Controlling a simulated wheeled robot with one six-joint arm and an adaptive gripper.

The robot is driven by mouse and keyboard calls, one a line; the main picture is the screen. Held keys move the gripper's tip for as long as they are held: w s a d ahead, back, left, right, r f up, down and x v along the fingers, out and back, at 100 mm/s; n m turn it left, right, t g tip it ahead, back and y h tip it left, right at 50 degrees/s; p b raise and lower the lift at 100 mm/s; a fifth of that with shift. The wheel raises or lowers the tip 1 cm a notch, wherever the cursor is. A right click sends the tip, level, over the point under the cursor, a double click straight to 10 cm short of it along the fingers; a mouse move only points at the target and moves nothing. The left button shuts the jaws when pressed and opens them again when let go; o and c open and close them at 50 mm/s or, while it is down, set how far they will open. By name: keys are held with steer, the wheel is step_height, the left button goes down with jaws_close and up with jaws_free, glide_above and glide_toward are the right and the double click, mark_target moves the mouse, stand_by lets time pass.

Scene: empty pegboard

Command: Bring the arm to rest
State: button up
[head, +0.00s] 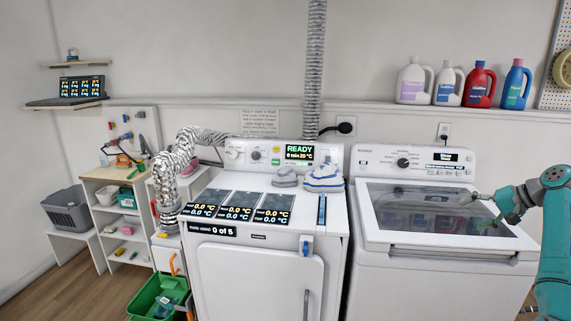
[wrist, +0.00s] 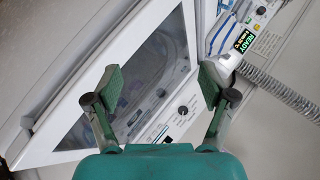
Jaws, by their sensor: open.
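My teal arm comes in from the right edge of the head view. My gripper (head: 480,206) is at its end, over the right part of the washer's glass lid in the picture. In the wrist view my gripper (wrist: 158,86) has its two green-padded fingers spread wide apart, with nothing between them. The washer (head: 440,262) is white with a closed glass lid (head: 400,208). The lid also shows behind the fingers in the wrist view (wrist: 150,70). I cannot tell how far the fingers are from the lid.
The dryer (head: 255,270) stands left of the washer, with cloths (head: 322,182) on top and a silver duct (head: 316,70) behind. Several detergent bottles (head: 480,84) stand on the wall ledge. A pegboard (head: 556,90) hangs far right. A green crate (head: 146,302) sits on the floor.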

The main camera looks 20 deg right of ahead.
steer(key=w+a+f+h, duration=0.1)
steer(key=w+a+f, duration=0.1)
steer(key=a+f, duration=0.5)
steer(key=w+a+f, duration=0.2)
steer(key=a+f, duration=0.2)
steer(key=f, duration=0.6)
steer(key=w+a+f+h, duration=0.1)
steer(key=w+a+f, duration=0.1)
steer(key=a+f, duration=0.5)
steer(key=s+a+f+n+t+h, duration=0.1)
steer(key=s+a+f, duration=0.3)
steer(key=a+f, duration=0.6)
steer(key=s+a+f+h, duration=0.1)
steer(key=s+a+f, duration=0.4)
steer(key=a+f, duration=0.45)
steer(key=s+a+r+n+t+h, duration=0.1)
steer(key=s+a+n, duration=0.1)
steer(key=s+a, duration=0.75)
steer(key=s+a+n+t, duration=0.1)
steer(key=s+a+n, duration=0.1)
steer(key=s+a, duration=0.75)
steer(key=s+a+r+n+t+y, duration=0.1)
steer(key=s+a+r+n, duration=0.1)
steer(key=s+r, duration=0.8)
steer(key=s+a+r+n+t+y, duration=0.1)
steer(key=s+r+n, duration=0.3)
steer(key=s+r, duration=0.6)
steer(key=shift+a+t, duration=0.5)
steer(key=shift+a, duration=0.15)
steer(key=shift+r, duration=0.1)
